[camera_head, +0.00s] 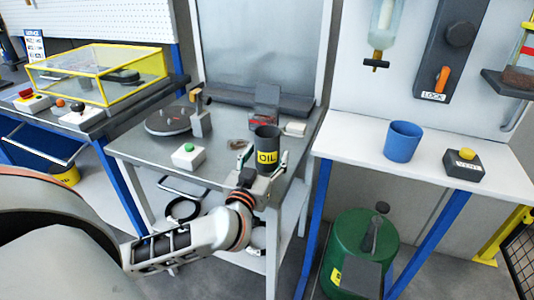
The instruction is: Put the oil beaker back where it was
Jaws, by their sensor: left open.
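The oil beaker (267,138) is a dark cylinder with a yellow "OIL" label. It stands upright at the front right of the grey metal table (215,165). My left gripper (264,160) reaches it from the front, with one finger at each side of the beaker's lower part. Its jaws are open, and I cannot tell whether a finger touches the beaker. The beaker's base is partly hidden by the gripper. My right gripper is not in view.
The grey table also holds a round turntable (168,120), a green-button box (188,156) and a dark device (266,98) behind the beaker. A white table at right holds a blue cup (403,141) and a yellow-button box (465,164). A green drum (345,240) stands below.

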